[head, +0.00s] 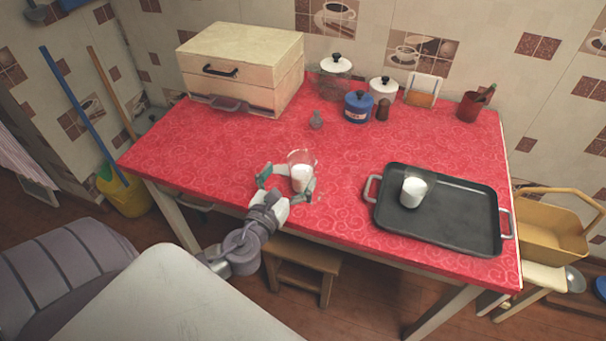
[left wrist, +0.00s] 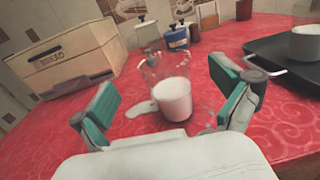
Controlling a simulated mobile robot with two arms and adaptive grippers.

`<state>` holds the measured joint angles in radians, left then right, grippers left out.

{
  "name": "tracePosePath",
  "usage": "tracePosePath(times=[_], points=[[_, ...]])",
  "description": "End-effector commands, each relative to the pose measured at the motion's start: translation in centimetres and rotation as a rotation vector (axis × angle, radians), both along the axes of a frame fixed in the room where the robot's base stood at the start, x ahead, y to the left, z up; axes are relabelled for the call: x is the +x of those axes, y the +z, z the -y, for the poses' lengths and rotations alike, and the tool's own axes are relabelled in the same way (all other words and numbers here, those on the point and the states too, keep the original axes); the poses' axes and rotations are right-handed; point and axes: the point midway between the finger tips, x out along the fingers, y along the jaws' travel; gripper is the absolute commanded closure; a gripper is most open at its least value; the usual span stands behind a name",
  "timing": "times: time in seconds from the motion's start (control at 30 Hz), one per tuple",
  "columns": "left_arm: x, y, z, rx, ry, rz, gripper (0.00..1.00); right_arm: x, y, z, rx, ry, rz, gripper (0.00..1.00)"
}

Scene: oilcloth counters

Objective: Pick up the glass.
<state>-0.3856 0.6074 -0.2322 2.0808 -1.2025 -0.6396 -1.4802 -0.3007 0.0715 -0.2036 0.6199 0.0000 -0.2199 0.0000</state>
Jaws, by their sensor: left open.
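A clear glass part filled with white liquid (head: 301,178) stands upright on the red oilcloth near the table's front edge. It also shows in the left wrist view (left wrist: 173,98), just ahead of my gripper. My left gripper (head: 287,188) is open, with its green-padded fingers on either side of the glass; in the left wrist view (left wrist: 170,108) gaps show between both fingers and the glass. A second glass with white liquid (head: 413,192) stands on the black tray (head: 455,220) to the right. My right gripper is not in view.
A whitish spill (left wrist: 140,109) lies beside the glass. A wooden bread box (head: 240,65) stands at the back left. A small grey object (head: 316,120), a blue canister (head: 358,106) and several jars stand behind.

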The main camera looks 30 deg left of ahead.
Motion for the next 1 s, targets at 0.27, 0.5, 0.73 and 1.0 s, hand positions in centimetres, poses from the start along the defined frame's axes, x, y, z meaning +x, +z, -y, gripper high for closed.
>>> tracePosePath(times=[0.27, 0.5, 0.73, 1.0], points=[[2.4, 0.0, -0.3, -0.001, 0.002, 0.001, 0.0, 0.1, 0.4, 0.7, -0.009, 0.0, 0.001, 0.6], [5.5, -0.3, -0.7, -0.002, 0.001, -0.001, 0.0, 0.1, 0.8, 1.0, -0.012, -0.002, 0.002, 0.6], [6.0, -0.5, -0.7, -0.002, 0.0, -0.003, 0.0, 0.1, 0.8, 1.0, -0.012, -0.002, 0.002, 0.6], [5.9, -0.4, -0.7, -0.002, 0.0, -0.002, 0.33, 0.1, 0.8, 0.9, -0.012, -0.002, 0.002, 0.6]])
